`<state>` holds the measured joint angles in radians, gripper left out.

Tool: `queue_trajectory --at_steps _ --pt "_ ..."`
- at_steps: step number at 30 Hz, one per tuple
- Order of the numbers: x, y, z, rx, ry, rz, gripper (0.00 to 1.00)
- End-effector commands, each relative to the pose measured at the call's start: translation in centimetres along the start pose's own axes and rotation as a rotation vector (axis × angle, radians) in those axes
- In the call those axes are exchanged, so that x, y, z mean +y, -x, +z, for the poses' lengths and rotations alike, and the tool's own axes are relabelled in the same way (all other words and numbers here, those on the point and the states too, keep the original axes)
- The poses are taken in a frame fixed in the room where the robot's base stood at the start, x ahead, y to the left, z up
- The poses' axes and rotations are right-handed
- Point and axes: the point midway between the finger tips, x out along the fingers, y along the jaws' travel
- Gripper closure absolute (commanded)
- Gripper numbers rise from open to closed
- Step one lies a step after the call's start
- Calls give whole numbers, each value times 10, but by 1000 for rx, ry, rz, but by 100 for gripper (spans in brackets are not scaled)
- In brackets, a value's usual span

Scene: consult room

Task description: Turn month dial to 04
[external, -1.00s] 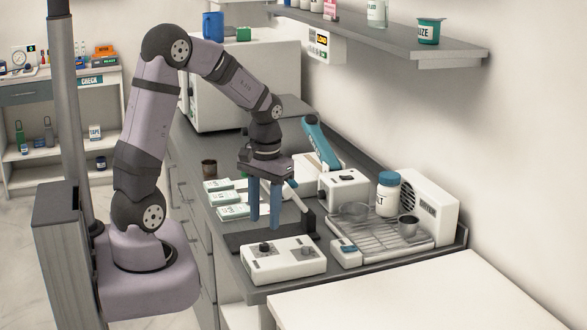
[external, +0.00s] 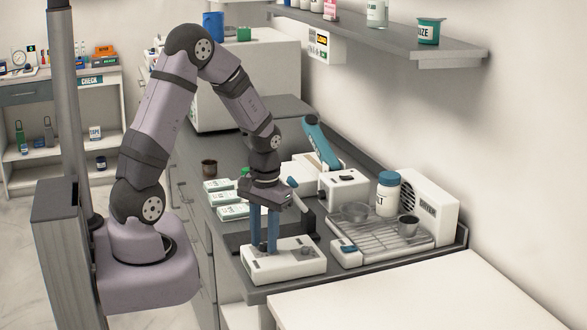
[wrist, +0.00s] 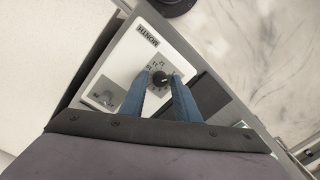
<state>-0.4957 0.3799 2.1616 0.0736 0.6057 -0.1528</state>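The white box with the month dial stands near the front end of the grey counter in the external view (external: 297,262). In the wrist view its label reads MONTH, upside down, and small numbers ring the black dial knob (wrist: 160,78). The exact number the knob points to is too small to tell. My gripper (external: 264,248) points down over the box with its blue fingers apart. In the wrist view my gripper (wrist: 159,82) has one finger on each side of the knob, with gaps visible. Contact with the knob cannot be told. The fingers hide the knob in the external view.
A second, greyish control (wrist: 106,96) sits on the same box. A wire drying rack (external: 385,238) with cups and a white jar (external: 388,193) stands to the right. Green-and-white packs (external: 230,211) lie behind. A white table (external: 420,300) is in front, its top clear.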

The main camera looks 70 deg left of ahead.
Motion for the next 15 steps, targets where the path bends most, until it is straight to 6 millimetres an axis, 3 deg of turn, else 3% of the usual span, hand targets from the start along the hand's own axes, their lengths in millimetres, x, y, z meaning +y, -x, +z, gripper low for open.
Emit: queue_trajectory --at_steps 1,3,15 --pt "0 0 0 0 0 0 85" --pt "0 0 0 0 0 0 100" --pt "0 1 0 3 -41 0 100"
